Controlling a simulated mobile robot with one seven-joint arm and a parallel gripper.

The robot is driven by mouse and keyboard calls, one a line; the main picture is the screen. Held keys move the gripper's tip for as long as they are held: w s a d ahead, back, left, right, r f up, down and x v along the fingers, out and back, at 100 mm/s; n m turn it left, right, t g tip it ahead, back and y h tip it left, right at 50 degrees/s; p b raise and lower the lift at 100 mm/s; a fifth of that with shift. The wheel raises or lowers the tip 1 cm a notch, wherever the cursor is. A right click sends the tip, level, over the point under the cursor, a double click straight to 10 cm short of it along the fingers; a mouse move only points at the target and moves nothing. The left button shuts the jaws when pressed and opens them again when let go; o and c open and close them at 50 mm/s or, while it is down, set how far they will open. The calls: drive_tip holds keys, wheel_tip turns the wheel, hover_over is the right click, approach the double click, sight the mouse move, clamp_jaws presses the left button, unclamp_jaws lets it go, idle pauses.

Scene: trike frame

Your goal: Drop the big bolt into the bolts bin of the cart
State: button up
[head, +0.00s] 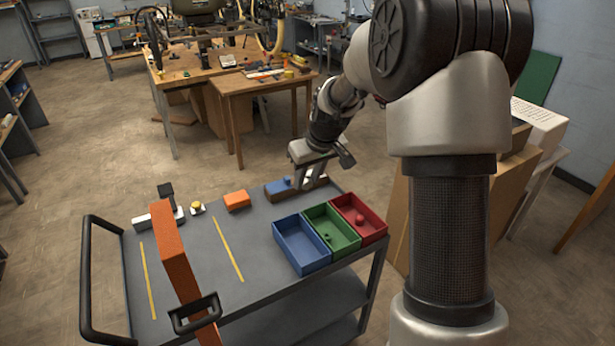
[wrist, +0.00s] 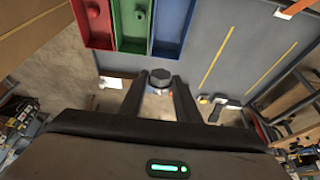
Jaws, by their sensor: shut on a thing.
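The big bolt (wrist: 161,77) shows as a dark grey hexagonal head between the fingertips in the wrist view. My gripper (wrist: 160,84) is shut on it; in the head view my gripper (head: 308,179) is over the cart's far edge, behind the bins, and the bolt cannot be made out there. The cart (head: 195,262) is a grey trolley. Three open bins stand at its right end: blue (head: 301,262), green (head: 345,241) and red (head: 373,229). Green and red hold small items; blue looks empty. No label tells which is the bolts bin.
A blue block (head: 277,191) lies by the far edge near my gripper. An orange block (head: 237,200), a yellow-topped piece (head: 197,208) and a black-and-white tool (head: 160,213) lie farther left. The deck's middle is clear.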

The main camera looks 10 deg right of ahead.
wheel_tip(320, 180, down, 6)
drive_tip(key=b, duration=0.3)
idle(0.3)
drive_tip(key=o, duration=1.2)
drive_tip(key=v, duration=1.7)
drive_tip(key=shift+s+r, duration=0.15)
drive_tip(key=shift+r, duration=0.1)
